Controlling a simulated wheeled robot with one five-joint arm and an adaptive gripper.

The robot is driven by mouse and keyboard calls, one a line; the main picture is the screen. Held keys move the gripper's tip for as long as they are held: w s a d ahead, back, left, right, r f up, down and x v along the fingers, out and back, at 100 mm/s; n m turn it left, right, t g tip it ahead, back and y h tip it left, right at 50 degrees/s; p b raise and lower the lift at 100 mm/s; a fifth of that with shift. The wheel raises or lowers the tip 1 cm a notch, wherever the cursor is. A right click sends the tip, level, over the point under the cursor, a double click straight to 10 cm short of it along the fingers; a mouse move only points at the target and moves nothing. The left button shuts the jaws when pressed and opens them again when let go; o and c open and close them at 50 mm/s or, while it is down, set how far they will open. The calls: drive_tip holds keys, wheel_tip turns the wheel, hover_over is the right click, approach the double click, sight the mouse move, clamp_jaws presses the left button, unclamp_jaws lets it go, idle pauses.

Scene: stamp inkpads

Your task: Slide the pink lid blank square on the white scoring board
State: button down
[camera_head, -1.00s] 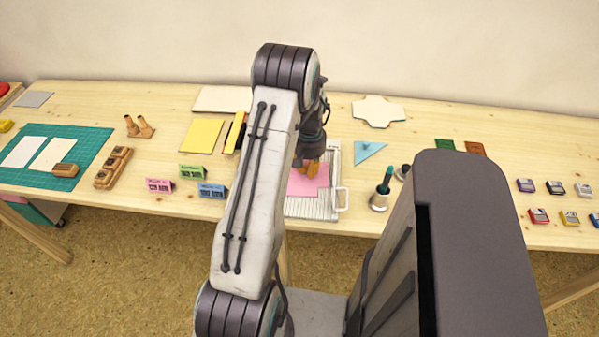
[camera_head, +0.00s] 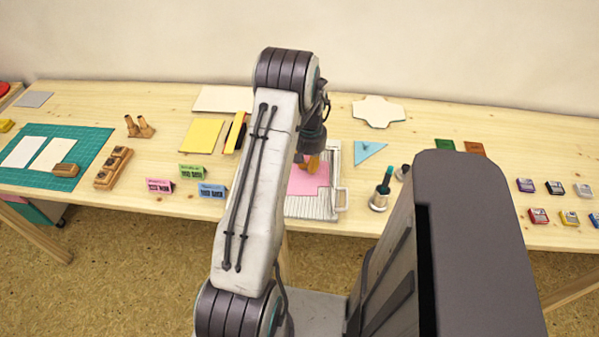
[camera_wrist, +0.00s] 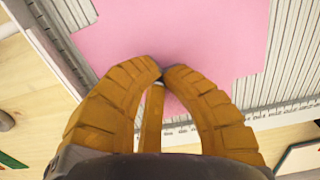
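The pink lid blank (camera_head: 305,183), a flat sheet with notched corners, lies on the white scoring board (camera_head: 318,212), which is ribbed with fine grooves. In the wrist view the blank (camera_wrist: 205,35) fills the upper middle, with the grooved board (camera_wrist: 293,60) showing on both sides. I cannot tell exactly how square it sits. My gripper (camera_head: 313,163) is over the far part of the blank. Its orange fingers (camera_wrist: 161,74) meet at the tips, with nothing seen between them. The tips are at or just above the pink surface; contact cannot be told. My arm hides the blank's left side.
A ruler strip (camera_wrist: 185,135) runs along one board edge.

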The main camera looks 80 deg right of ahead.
sight(328, 157)
drive_tip(key=shift+d, duration=0.15)
drive_tip(key=shift+d+f, duration=0.1)
drive_tip(key=shift+d, duration=0.45)
drive_tip(key=shift+d, duration=0.2)
drive_tip(key=shift+d, duration=0.15)
drive_tip(key=shift+s+d, duration=0.5)
drive_tip(key=shift+d, duration=0.1)
drive_tip(key=shift+d, duration=0.1)
drive_tip(key=shift+s+d, duration=0.3)
drive_tip(key=shift+s, duration=0.6)
drive_tip(key=shift+s+d, duration=0.25)
drive_tip(key=shift+s, duration=0.6)
idle(1.5)
drive_tip(key=shift+s+d, duration=0.2)
drive_tip(key=shift+d, duration=0.1)
idle(0.4)
drive_tip(key=shift+s+d, duration=0.1)
drive_tip(key=shift+d, duration=0.05)
